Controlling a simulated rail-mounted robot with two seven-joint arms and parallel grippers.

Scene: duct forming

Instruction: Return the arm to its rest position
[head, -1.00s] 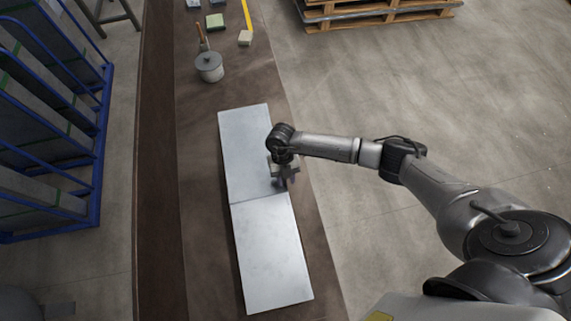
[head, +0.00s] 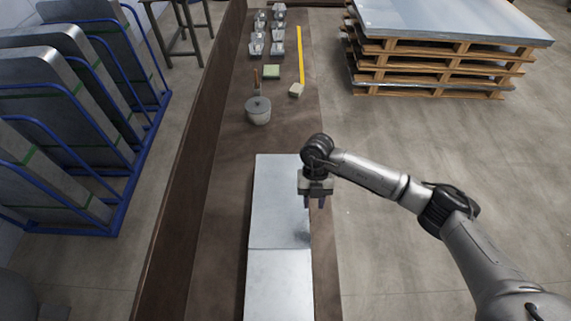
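My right arm reaches in from the right in the head view. Its gripper (head: 314,201) points down above the right edge of the far metal sheet (head: 272,200). Two fingertips show with a gap between them, and nothing shows in the gap. A second metal sheet (head: 279,285) lies in line with the first, nearer to me, on the brown bench (head: 222,190). My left arm and gripper are out of view.
A yellow strip (head: 300,55) lies there. Blue racks (head: 125,165) stand left, stacked pallets (head: 430,65) back right. Floor right is clear.

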